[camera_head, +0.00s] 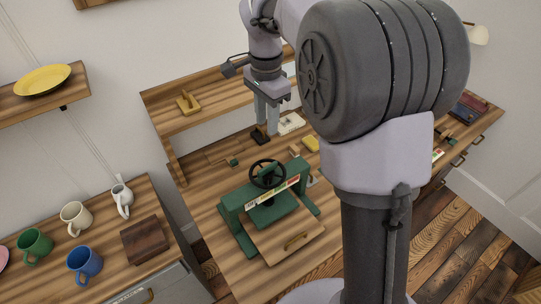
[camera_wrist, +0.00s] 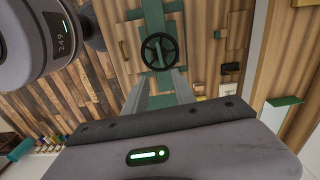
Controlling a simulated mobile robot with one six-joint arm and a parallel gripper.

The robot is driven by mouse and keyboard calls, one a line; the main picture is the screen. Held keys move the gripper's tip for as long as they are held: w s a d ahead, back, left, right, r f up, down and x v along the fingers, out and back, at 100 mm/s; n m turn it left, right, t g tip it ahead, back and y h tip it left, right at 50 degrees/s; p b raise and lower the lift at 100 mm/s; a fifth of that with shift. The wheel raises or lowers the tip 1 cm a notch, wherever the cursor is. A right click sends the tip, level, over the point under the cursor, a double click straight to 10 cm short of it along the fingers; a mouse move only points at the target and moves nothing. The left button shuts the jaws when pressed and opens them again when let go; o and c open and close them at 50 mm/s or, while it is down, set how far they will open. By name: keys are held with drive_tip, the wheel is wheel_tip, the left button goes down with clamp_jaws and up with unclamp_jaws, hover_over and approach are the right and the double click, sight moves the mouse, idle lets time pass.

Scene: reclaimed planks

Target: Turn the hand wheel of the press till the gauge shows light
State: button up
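The green press (camera_head: 241,217) stands on the plank bench, with a black spoked hand wheel (camera_head: 268,174) on top. A gauge strip (camera_head: 272,192) with coloured bands runs along its crossbar; its reading is too small to tell. My gripper (camera_head: 266,131) points down above the bench, behind the wheel and apart from it. Its two fingers are spread with nothing between them. In the wrist view, the wheel (camera_wrist: 159,51) shows just beyond the open fingertips (camera_wrist: 161,75), and part of the green press (camera_wrist: 153,14) shows around it.
Near my gripper lie a black item (camera_head: 258,136), a white item (camera_head: 291,123) and a yellow block (camera_head: 311,144). A raised shelf (camera_head: 222,91) runs along the back of the bench. Several mugs stand on a cabinet at left. My arm hides part of the bench's right side.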

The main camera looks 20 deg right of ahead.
idle(0.3)
drive_tip(key=shift+o, duration=1.3)
drive_tip(key=o, duration=0.4)
drive_tip(key=shift+f+n, duration=0.1)
drive_tip(key=shift+n, duration=1.1)
drive_tip(key=o, duration=0.3)
drive_tip(key=n+b, duration=0.1)
drive_tip(key=n, duration=0.2)
drive_tip(key=shift+n, duration=0.3)
drive_tip(key=shift+o, duration=1.3)
drive_tip(key=n, duration=0.4)
drive_tip(key=n+b, duration=0.8)
approach(267, 167)
wheel_tip(267, 167, down, 9)
drive_tip(key=shift+d+f, duration=0.1)
